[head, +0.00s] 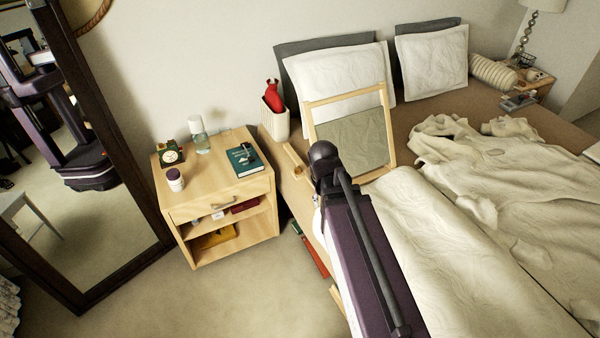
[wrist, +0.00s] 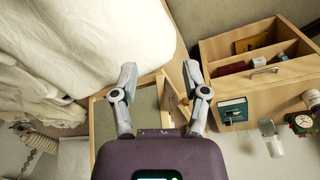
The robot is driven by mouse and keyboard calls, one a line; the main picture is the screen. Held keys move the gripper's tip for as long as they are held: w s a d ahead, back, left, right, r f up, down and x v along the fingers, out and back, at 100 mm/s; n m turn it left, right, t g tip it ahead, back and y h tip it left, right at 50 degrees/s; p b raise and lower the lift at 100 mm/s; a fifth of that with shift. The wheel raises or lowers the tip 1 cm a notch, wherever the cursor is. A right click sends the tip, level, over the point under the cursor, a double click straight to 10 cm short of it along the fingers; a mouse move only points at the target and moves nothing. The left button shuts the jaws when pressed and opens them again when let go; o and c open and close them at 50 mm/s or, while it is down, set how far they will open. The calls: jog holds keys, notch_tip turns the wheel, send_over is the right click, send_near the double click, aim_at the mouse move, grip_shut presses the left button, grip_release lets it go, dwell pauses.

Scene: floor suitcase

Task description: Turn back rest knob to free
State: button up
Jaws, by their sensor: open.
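The back rest (head: 387,122), a light wooden frame with a grey-green cloth panel, stands tilted on the bed against the pillows. A small brownish piece that may be its knob (head: 298,171) shows at the lower left, on a wooden bar; I cannot tell its setting. In the wrist view the back rest frame (wrist: 97,125) is partly hidden behind my gripper (wrist: 159,72). A wooden bar (wrist: 172,103) lies beyond and beside the right finger. In the head view my arm hides the fingers.
The nightstand (head: 215,207) left of the bed carries a book (head: 244,160), a bottle, a jar and a clock. A white holder with a red hot-water bottle (head: 272,97) stands near the bed's head. A dark-framed mirror (head: 100,130) is at left. Rumpled bedding (head: 500,200) covers the right.

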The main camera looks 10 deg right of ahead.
jog(key=w+f+m+t+h+b, duration=0.1)
jog(key=w+f+m+h+b, duration=0.2)
jog(key=w+f+b, duration=0.6)
jog(key=m+t+h+b, duration=0.6)
jog(key=m+h+b, duration=0.2)
jog(key=b, duration=1.4)
send_near(297, 168)
jog(key=a+r, duration=0.1)
jog(key=shift+s+r, duration=0.1)
jog(key=shift+s, duration=0.15)
jog(key=shift+y, duration=0.3)
jog(key=b+x, duration=0.5)
jog(key=x, duration=0.8)
jog(key=shift+d+f, duration=0.3)
jog(key=shift+d, duration=0.1)
grip_shut()
